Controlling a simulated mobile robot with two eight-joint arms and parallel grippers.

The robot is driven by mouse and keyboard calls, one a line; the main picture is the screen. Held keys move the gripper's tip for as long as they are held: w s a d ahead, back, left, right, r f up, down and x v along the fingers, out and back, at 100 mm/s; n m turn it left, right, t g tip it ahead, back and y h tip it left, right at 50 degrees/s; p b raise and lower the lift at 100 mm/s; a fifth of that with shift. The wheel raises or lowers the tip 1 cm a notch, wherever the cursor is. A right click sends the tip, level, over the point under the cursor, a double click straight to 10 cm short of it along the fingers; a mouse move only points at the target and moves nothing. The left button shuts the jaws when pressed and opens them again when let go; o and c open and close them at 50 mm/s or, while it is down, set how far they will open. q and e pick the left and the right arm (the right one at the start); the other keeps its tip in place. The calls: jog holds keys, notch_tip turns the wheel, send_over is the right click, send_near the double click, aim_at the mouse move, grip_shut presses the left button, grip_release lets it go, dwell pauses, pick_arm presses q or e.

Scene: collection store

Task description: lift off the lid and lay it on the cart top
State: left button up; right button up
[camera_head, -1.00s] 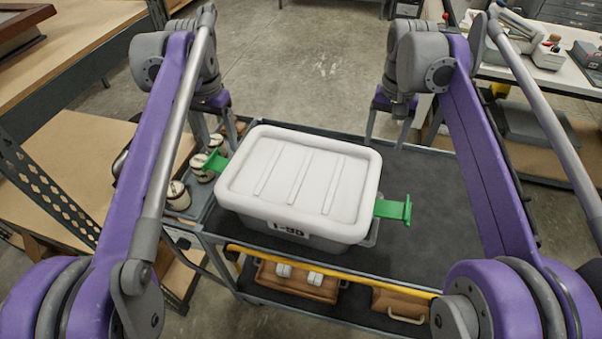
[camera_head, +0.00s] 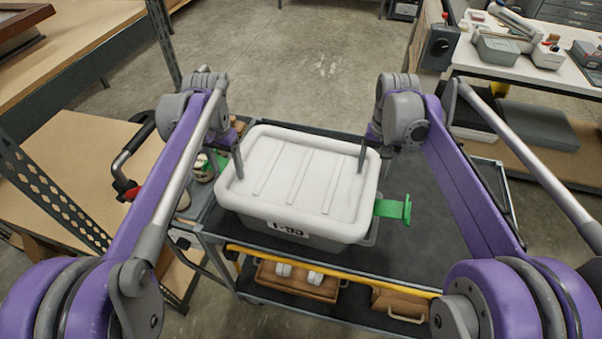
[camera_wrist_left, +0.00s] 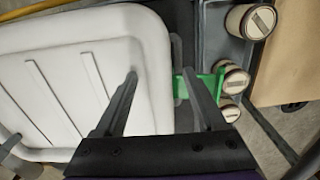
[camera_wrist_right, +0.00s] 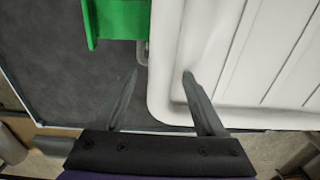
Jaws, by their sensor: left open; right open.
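The white ribbed lid (camera_head: 300,172) sits on the grey tub (camera_head: 270,228) on the cart (camera_head: 440,215). Green latches stick out at both ends; the right one (camera_head: 393,208) shows clearly, the left one (camera_wrist_left: 207,84) shows in the left wrist view. My left gripper (camera_head: 233,165) is open at the lid's left edge; in its wrist view one finger is over the lid and one beyond its rim. My right gripper (camera_head: 364,160) is open at the lid's far right corner, its fingers (camera_wrist_right: 160,75) on either side of the rim. Both grippers are empty. Whether the fingers touch the lid is unclear.
The cart top to the right of the tub is bare and dark. Several jars (camera_wrist_left: 237,80) stand left of the tub. A yellow bar (camera_head: 330,270) runs along the cart's front. A shelf (camera_head: 75,170) stands at left, a white bench (camera_head: 530,55) at far right.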

pick_arm(q)
grip_shut()
pick_arm(e)
grip_shut()
pick_arm(q)
jog(key=shift+r, duration=0.15)
pick_arm(e)
jog(key=shift+r, duration=0.15)
